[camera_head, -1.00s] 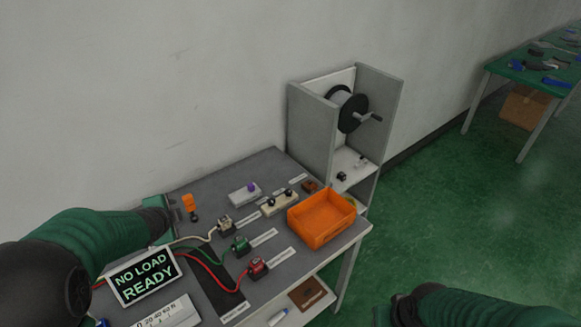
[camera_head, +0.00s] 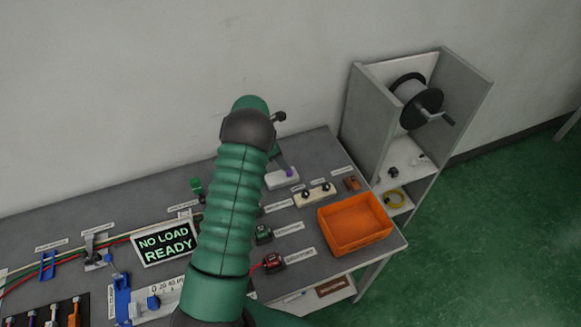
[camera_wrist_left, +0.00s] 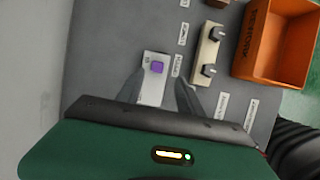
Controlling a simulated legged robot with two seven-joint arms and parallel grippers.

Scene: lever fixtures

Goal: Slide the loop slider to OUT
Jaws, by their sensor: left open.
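The loop slider appears to be the small white block (camera_head: 281,180) with a purple knob (camera_head: 290,172), on the grey bench just beyond my left arm in the head view. In the left wrist view the white block (camera_wrist_left: 153,91) lies between my fingers, with its purple knob (camera_wrist_left: 157,67) near their tips. My left gripper (camera_wrist_left: 159,80) is open and points down over it; contact cannot be told. In the head view my left arm mostly hides this gripper. The slider's end markings are too small to read. My right gripper is out of view.
An orange bin (camera_head: 356,224) stands at the bench's right end, near a cream block with two dark knobs (camera_head: 315,194). Green and red connectors sit in front. A NO LOAD READY sign (camera_head: 165,243) stands left of my arm. A grey cabinet with a reel (camera_head: 415,100) is at the right.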

